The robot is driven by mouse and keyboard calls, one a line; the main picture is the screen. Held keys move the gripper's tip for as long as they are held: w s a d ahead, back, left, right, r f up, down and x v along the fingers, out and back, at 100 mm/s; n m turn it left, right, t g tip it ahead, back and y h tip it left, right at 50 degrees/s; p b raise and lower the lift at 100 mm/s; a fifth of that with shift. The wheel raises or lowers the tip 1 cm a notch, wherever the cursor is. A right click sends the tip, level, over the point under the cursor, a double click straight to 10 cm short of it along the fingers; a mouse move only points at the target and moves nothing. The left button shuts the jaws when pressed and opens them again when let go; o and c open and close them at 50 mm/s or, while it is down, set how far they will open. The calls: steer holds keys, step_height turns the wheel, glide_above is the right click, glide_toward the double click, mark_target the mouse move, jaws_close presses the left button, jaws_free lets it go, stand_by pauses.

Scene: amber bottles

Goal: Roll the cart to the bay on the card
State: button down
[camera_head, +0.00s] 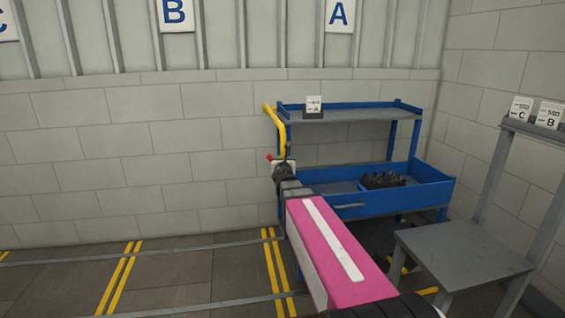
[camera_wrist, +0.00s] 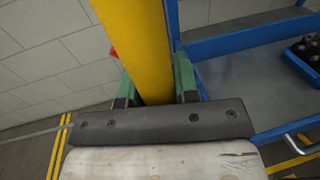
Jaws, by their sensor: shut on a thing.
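The blue cart (camera_head: 420,190) stands against the back wall near the corner, below the sign A (camera_head: 339,15). A small white card (camera_head: 313,103), showing the letter A, stands on its top shelf. Its yellow handle (camera_head: 272,112) is at its left end; in the wrist view the handle (camera_wrist: 135,35) runs between the green fingers. My gripper (camera_head: 283,165) is shut on the handle, and it also shows in the wrist view (camera_wrist: 155,85). A dark holder with several dark bottles (camera_head: 383,180) sits in the lower tray. The cart's wheels are mostly hidden by my arm.
Sign B (camera_head: 174,12) hangs left of A, and sign C (camera_head: 7,20) is at the far left edge. Yellow floor lines (camera_head: 119,278) mark the floor along the wall. The floor left of the cart is clear.

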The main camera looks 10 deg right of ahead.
steer(key=c, duration=0.9)
jaws_free()
steer(key=shift+o, duration=0.2)
steer(key=s+a, duration=0.2)
steer(key=s, duration=0.8)
steer(key=shift+s, duration=0.3)
